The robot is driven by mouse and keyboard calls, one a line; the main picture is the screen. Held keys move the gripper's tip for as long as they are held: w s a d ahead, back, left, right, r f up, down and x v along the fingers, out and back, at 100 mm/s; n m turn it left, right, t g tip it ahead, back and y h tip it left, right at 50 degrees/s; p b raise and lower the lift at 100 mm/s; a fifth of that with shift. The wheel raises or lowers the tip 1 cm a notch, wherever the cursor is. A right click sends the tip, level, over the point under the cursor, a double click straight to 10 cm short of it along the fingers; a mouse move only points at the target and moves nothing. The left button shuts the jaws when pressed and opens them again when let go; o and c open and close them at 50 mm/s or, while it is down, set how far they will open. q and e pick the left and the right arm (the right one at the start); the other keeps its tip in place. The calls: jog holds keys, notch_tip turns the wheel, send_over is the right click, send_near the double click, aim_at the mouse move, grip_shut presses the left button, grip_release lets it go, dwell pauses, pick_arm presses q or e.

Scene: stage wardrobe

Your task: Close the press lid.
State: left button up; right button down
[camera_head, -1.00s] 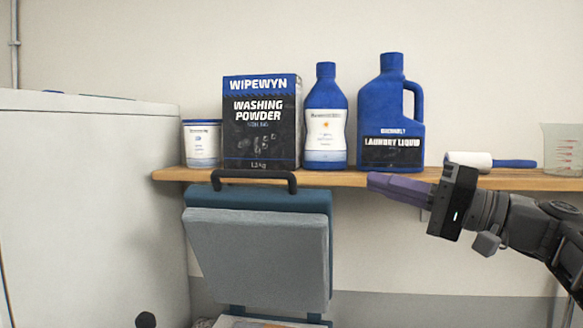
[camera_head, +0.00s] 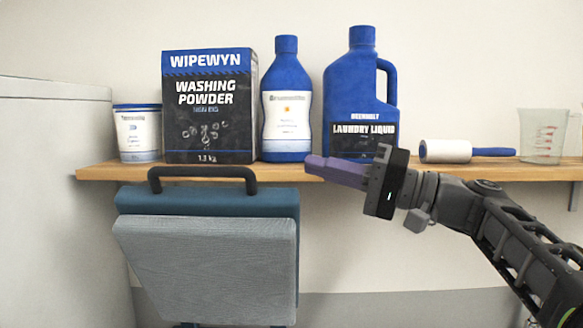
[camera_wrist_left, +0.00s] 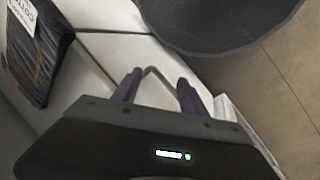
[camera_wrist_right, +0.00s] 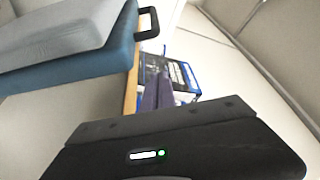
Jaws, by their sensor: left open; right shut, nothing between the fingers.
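The press lid (camera_head: 207,268) stands raised, with a grey padded face and a teal back. Its black handle (camera_head: 203,175) is along the top edge, just in front of the shelf. My right gripper (camera_head: 310,163) is shut and empty, to the right of the lid and handle, its purple fingers pointing left. In the right wrist view, the lid (camera_wrist_right: 70,65) and handle (camera_wrist_right: 150,22) are at upper left, apart from the fingers (camera_wrist_right: 158,90). My left gripper (camera_wrist_left: 157,85) is open and shows only in the left wrist view. The press's lower part is out of the head view.
A wooden shelf (camera_head: 500,172) behind the lid holds a washing powder box (camera_head: 208,105), a tub (camera_head: 138,133), blue bottles (camera_head: 288,100), a lint roller (camera_head: 447,151) and a measuring jug (camera_head: 542,137). A white cabinet (camera_head: 50,200) stands at left. A dark round object (camera_wrist_left: 220,20) is near my left gripper.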

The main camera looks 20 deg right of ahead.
notch_tip(320, 180, up, 2)
jog(key=p, duration=0.4)
send_over(266, 194)
jog(key=w+d, duration=0.1)
jog(key=w, duration=0.2)
jog(key=shift+w+r, duration=0.15)
jog(key=s+f, duration=0.2)
jog(key=s, duration=0.1)
jog(key=shift+a, duration=0.4)
jog(key=shift+s+a+f, duration=0.1)
jog(key=shift+f, duration=0.15)
jog(key=shift+f+b, duration=0.1)
jog(key=shift+b, duration=0.25)
